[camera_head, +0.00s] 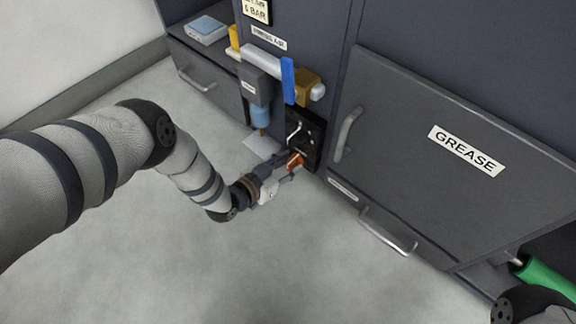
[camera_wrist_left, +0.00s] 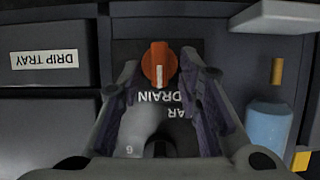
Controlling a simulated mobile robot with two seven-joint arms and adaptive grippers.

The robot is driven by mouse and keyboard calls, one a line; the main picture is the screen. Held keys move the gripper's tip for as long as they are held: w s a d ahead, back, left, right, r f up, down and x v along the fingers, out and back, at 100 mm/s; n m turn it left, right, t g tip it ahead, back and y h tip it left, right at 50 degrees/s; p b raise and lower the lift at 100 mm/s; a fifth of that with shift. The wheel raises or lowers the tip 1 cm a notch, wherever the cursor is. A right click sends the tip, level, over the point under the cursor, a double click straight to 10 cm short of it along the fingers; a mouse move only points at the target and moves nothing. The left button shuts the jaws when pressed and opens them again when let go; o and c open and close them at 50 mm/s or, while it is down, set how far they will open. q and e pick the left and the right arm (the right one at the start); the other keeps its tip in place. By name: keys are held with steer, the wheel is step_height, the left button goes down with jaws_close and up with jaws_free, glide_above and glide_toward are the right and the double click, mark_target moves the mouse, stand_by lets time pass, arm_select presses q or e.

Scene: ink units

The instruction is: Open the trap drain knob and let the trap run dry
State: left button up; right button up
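The orange drain knob (camera_head: 295,161) sits low on a black panel (camera_head: 310,128) on the dark cabinet front. In the left wrist view the knob (camera_wrist_left: 159,63) has a pale pointer line, and "DRAIN" is printed beside it. My left gripper (camera_head: 288,163) is at the knob; in the wrist view its open fingers (camera_wrist_left: 158,70) stand on either side of it, with no clear grip visible. The trap with its blue bowl (camera_head: 261,113) hangs left of the panel and also shows in the wrist view (camera_wrist_left: 268,128). Its water level cannot be told. My right gripper is out of view.
A blue lever (camera_head: 288,80) and a brass block (camera_head: 306,87) sit on the pipe above. The GREASE door (camera_head: 450,140) and handles (camera_head: 347,133) are to the right. A green handle (camera_head: 543,277) is at lower right. The floor in front is clear.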

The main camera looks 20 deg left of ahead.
arm_select(q)
jaws_close()
